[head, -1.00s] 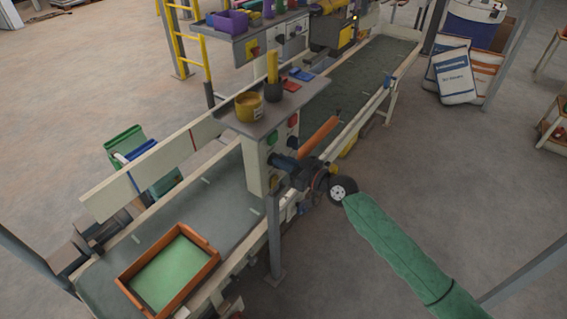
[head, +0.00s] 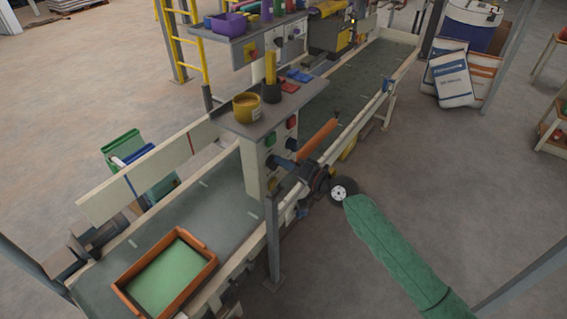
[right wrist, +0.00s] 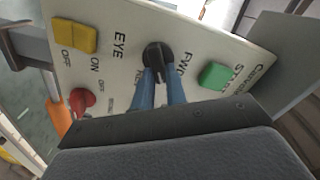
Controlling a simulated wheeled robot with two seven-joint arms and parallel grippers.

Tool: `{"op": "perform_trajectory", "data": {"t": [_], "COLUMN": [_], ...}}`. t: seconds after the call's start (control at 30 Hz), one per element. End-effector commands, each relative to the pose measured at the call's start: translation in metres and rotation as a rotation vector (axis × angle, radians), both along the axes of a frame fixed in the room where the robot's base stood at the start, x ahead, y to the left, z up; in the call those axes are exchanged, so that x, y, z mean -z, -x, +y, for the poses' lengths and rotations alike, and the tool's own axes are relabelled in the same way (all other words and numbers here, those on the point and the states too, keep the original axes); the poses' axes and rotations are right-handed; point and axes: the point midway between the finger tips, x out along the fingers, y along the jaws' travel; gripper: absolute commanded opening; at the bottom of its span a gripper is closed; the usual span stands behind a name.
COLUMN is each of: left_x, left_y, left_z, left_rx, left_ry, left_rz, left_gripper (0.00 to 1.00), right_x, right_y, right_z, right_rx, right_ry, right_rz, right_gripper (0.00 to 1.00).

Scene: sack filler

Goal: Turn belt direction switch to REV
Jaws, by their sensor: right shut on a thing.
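The belt direction switch (right wrist: 155,53) is a black knob on the pale control panel (right wrist: 118,22), seen close in the right wrist view. FWD is printed on its right; lettering on its left is partly hidden by a finger. My right gripper (right wrist: 161,75) has its two blue fingers shut on the knob. The knob's exact pointing direction is hard to tell. In the head view my right gripper (head: 284,164) reaches the face of the control box (head: 252,165) from the right; the knob is hidden there. My left gripper is not in view.
Near the knob are a green start button (right wrist: 213,75), a yellow eye switch (right wrist: 73,36) and a red knob (right wrist: 82,101). The conveyor belt (head: 215,195) runs behind the box, with an orange tray (head: 208,250) on it. A grey post (head: 272,240) stands below the box.

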Motion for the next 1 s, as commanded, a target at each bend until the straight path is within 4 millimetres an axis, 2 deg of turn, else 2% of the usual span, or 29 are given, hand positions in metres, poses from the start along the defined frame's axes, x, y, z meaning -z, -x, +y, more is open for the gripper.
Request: {"op": "perform_trajectory", "data": {"t": [0.3, 0.43, 0.73, 1.0], "left_x": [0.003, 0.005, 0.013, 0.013], "left_y": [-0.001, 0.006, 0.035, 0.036], "left_z": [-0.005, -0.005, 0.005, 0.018], "left_rx": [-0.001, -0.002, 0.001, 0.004], "left_ry": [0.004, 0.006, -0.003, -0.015], "left_rz": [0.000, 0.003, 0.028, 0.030], "left_gripper": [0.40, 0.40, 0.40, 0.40], "right_x": [0.002, 0.003, 0.004, 0.005], "right_y": [-0.002, -0.002, -0.002, -0.002], "right_z": [-0.001, -0.002, -0.002, -0.002], "right_rx": [0.002, 0.002, 0.002, 0.002], "right_ry": [-0.165, -0.219, -0.300, -0.323], "right_rz": [0.225, 0.301, 0.411, 0.444], "right_gripper": [0.00, 0.00, 0.00, 0.00]}}
